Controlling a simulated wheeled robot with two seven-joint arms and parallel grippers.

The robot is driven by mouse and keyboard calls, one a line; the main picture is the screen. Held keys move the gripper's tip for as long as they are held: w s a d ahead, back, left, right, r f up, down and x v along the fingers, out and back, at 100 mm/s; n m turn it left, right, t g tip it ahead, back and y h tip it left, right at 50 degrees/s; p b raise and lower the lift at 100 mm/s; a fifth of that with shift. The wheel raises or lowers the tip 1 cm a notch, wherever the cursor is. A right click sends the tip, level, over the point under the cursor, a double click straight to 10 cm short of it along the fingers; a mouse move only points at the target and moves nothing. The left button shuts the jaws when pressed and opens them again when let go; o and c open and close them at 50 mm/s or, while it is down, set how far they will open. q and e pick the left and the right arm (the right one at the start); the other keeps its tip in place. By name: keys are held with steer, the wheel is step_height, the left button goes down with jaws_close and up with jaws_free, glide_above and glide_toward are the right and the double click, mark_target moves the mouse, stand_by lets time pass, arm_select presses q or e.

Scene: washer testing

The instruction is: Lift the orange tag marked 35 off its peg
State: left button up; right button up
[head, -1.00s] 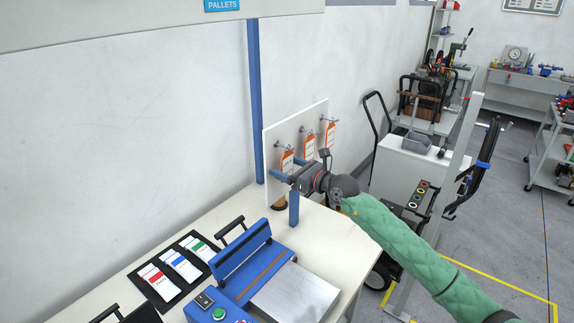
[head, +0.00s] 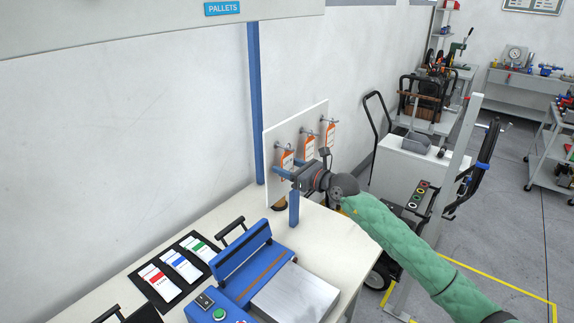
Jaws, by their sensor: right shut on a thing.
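Three orange tags hang in a row on pegs on a white upright board (head: 271,146). They are the near left tag (head: 287,158), the middle tag (head: 309,146) and the far right tag (head: 331,134). Their numbers are too small to read. My right gripper (head: 282,173), with blue fingers, is at the lower part of the near left tag and shut on it. The fingers hide the tag's lower end. The tag's top is still by its peg; I cannot tell whether it is clear of it. My left gripper is not in view.
Below the board, a white bench (head: 190,240) carries a blue machine (head: 245,260) with a handle. A black tray (head: 152,290) with red, blue and green marked cards lies left of it. A blue post (head: 255,100) stands behind the board. A white cart (head: 405,165) stands to the right.

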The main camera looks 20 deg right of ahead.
mark_target(288, 165)
steer(key=shift+o, duration=0.2)
steer(key=shift+d+r, duration=0.1)
steer(key=shift+r, duration=0.2)
steer(key=shift+s+d+r, duration=0.1)
steer(key=shift+s+d, duration=0.4)
steer(key=shift+s, duration=0.05)
steer(key=shift+c, duration=0.8)
steer(key=shift+v, duration=0.95)
steer(key=shift+s+d, duration=0.3)
steer(key=shift+s, duration=0.25)
steer(key=shift+b+v, duration=0.3)
steer(key=shift+v, duration=1.1)
